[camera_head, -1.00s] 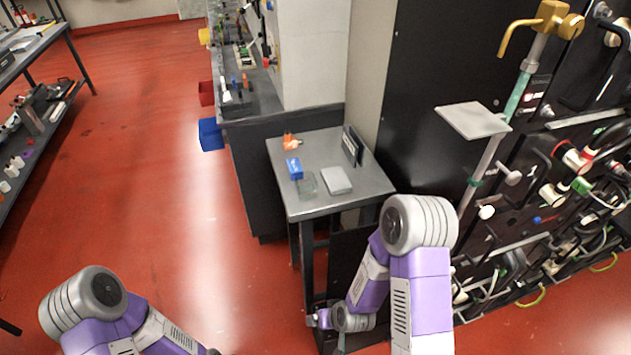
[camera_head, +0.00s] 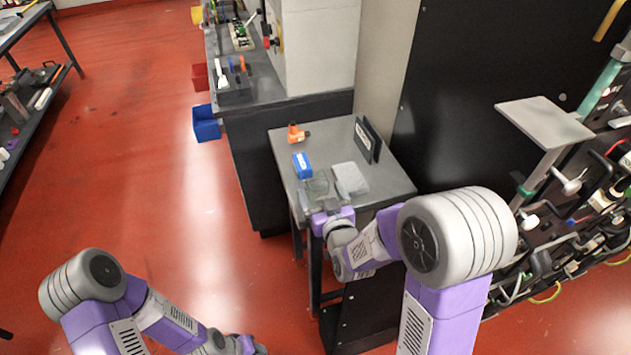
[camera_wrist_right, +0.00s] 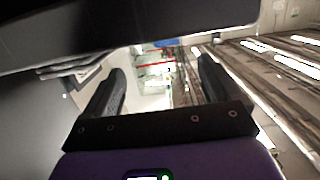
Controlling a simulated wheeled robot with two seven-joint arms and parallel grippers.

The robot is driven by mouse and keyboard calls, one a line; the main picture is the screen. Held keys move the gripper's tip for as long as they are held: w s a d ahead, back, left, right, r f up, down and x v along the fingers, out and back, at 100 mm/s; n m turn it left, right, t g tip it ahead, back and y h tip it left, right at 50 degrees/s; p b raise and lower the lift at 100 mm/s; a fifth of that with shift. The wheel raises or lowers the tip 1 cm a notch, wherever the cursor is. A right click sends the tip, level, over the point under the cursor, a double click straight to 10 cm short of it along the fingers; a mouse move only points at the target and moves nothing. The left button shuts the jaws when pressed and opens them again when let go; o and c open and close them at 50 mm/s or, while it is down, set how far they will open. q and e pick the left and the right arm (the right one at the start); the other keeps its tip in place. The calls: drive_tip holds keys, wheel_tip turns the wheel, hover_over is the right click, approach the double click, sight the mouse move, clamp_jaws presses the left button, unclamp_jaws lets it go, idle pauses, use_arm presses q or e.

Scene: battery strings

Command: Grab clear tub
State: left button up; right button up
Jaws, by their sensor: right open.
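The clear tub (camera_head: 317,186) is a small see-through box on the grey side table, near its front left edge. It sits between a blue box (camera_head: 302,165) and a pale grey flat item (camera_head: 350,178). My right gripper (camera_head: 322,206) is at the table's front edge, just on the near side of the tub. In the right wrist view its two dark fingers (camera_wrist_right: 160,90) are spread with nothing between them. I cannot make out the tub in that view. My left gripper (camera_head: 250,345) is low at the bottom edge, far from the table, its fingers unclear.
An orange item (camera_head: 297,133) lies at the back of the side table (camera_head: 385,187). A dark upright sign (camera_head: 367,140) stands at its right. A black panel (camera_head: 455,90) rises to the right. Red floor (camera_head: 150,190) is open to the left.

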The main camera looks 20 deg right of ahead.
sight(313, 179)
drive_tip(key=shift+w+f, duration=0.15)
drive_tip(key=shift+w, duration=0.25)
drive_tip(key=w, duration=0.5)
drive_tip(key=shift+a+f+b, duration=0.1)
drive_tip(key=shift+f+b, duration=0.15)
drive_tip(key=shift+b, duration=0.05)
drive_tip(key=c, duration=1.1)
drive_tip(key=shift+o, duration=0.2)
